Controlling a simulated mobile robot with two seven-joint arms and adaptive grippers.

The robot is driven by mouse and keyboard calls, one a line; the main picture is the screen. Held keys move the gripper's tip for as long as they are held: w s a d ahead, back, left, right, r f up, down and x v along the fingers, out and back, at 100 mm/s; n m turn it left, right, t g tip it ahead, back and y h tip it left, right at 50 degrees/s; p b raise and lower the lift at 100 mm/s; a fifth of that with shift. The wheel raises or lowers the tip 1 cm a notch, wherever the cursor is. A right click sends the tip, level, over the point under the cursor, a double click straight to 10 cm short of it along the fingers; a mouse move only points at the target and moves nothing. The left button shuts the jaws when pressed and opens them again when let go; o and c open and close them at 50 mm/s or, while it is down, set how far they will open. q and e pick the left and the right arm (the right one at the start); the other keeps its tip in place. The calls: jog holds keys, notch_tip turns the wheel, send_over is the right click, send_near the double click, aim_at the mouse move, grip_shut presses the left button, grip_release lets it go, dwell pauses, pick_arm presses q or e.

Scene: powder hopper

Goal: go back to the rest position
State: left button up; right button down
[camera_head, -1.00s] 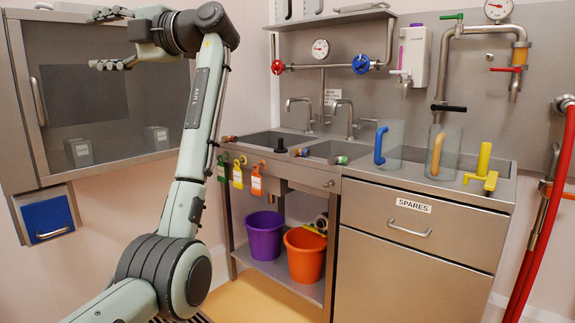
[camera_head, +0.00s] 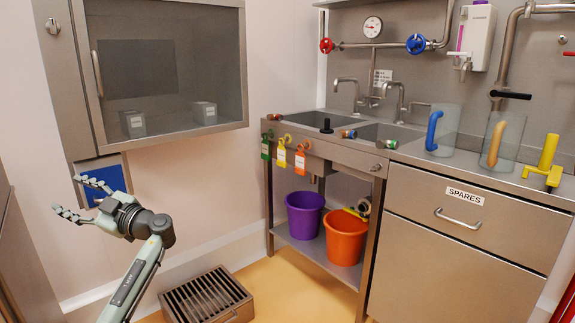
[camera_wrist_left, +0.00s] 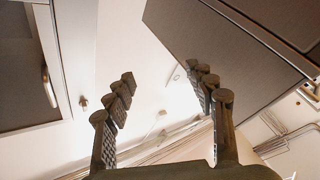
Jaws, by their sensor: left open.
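My left gripper (camera_head: 72,197) is in the lower left of the head view, in front of the blue panel (camera_head: 104,183) below the glass-fronted cabinet. Its fingers are spread apart with nothing between them. The left wrist view also shows the two open, empty fingers (camera_wrist_left: 170,95). My left arm rises from the bottom edge of the head view. My right gripper shows in neither view.
A wall cabinet (camera_head: 237,75) hangs above and beside my left gripper. A slatted metal box (camera_head: 245,313) stands on the floor to its right. The sink unit (camera_head: 378,165) holds a purple bucket (camera_head: 304,215) and an orange bucket (camera_head: 345,240) on its lower shelf. Open floor lies between.

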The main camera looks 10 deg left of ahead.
pick_arm(q)
jog(key=w+d+f+m+t+h, duration=0.4)
jog(key=w+f+m+t+h, duration=0.2)
jog(key=w+f+m+h, duration=0.5)
jog(key=w+d+f+m+t+h, duration=0.2)
jog(key=w+d+f+m+h, duration=0.1)
jog(key=d+m, duration=0.35)
jog(key=w+d+f+m+t+h, duration=0.2)
jog(key=w+d+f+m+h, duration=0.15)
jog(key=d+m, duration=0.35)
jog(key=s+d+f+m+g, duration=0.1)
jog(key=s+d+f+g, duration=0.1)
jog(key=s+f, duration=0.9)
jog(key=s+d+f+g, duration=0.3)
jog(key=s+f, duration=0.5)
jog(key=f, duration=0.6)
jog(key=s+d+f+g, duration=0.1)
jog(key=s+f, duration=0.4)
jog(key=s, duration=0.5)
jog(key=s+d+f+g+h, duration=0.1)
jog(key=s+d+f+g, duration=0.1)
jog(key=s+f, duration=0.4)
jog(key=s+d+f+g, duration=0.1)
jog(key=s+d+f, duration=0.2)
jog(key=s, duration=1.2)
notch_tip(320, 180, down, 3)
jog(key=shift+r+h, duration=0.2)
jog(key=shift+h, duration=0.15)
jog(key=shift+d, duration=0.1)
